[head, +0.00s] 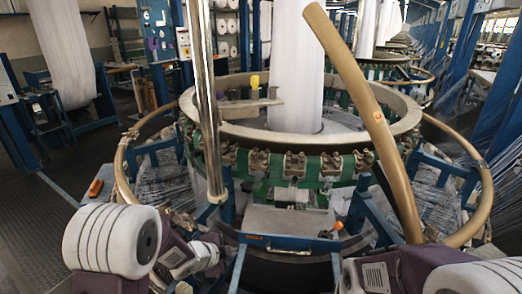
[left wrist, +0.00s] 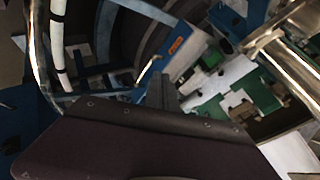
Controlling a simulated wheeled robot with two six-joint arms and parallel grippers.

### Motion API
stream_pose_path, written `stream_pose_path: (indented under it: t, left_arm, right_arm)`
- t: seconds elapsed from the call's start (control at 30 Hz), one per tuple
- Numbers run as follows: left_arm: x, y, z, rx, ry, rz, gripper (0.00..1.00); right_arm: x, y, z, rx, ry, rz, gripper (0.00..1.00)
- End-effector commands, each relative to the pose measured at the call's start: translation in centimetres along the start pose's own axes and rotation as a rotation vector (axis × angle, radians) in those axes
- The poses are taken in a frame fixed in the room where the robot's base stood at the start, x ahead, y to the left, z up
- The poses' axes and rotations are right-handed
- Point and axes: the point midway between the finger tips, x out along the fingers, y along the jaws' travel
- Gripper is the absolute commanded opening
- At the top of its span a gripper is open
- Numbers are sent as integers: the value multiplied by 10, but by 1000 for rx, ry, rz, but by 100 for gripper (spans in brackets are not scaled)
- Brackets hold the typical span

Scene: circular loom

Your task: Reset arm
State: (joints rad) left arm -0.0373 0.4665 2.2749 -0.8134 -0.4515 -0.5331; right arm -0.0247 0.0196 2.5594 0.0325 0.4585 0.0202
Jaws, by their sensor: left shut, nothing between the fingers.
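My left gripper (head: 212,240) is low in the head view, in front of the circular loom (head: 300,140) and left of its blue front bar (head: 287,242). It is shut and empty. In the left wrist view its dark body fills the bottom, and its closed fingers (left wrist: 163,92) point toward the loom frame. My right arm enters at the lower right of the head view, but its gripper fingers do not show there.
A shiny metal pole (head: 207,110) rises in front of the loom, close above my left gripper. A tan curved tube (head: 365,105) leans across its right side. Tan hoops (head: 123,175) flank it. The floor at left (head: 50,225) is clear.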

Motion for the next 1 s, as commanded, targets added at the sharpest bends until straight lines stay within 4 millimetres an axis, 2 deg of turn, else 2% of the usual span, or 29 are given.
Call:
stream_pose_path:
  t: [0.1,0.2,0.27,0.3,0.4,0.5,0.6,0.67,1.0]
  left_arm:
    - [-35,-17,15,-161,-103,-61,0]
    - [-72,-12,37,-397,-227,-90,0]
    - [-96,7,52,-599,-317,-88,0]
    - [-109,24,60,-735,-374,-74,0]
    - [-133,75,71,-1035,-510,-8,0]
    - [-146,118,73,-1238,-628,70,0]
    - [-156,141,70,-1367,-709,117,0]
    - [-160,147,69,-1401,-736,125,0]
    - [-159,146,70,-1408,-736,120,0]
  right_arm:
    - [-1,0,0,0,0,0,39]
    - [-2,0,0,0,0,0,39]
    - [-2,0,0,0,0,0,39]
    - [-2,0,0,0,0,0,39]
    - [-2,0,0,0,0,0,39]
    - [-2,0,0,0,0,0,39]
    - [-2,0,0,0,0,0,39]
    - [-2,0,0,0,0,0,39]
    - [-2,0,0,0,0,0,39]
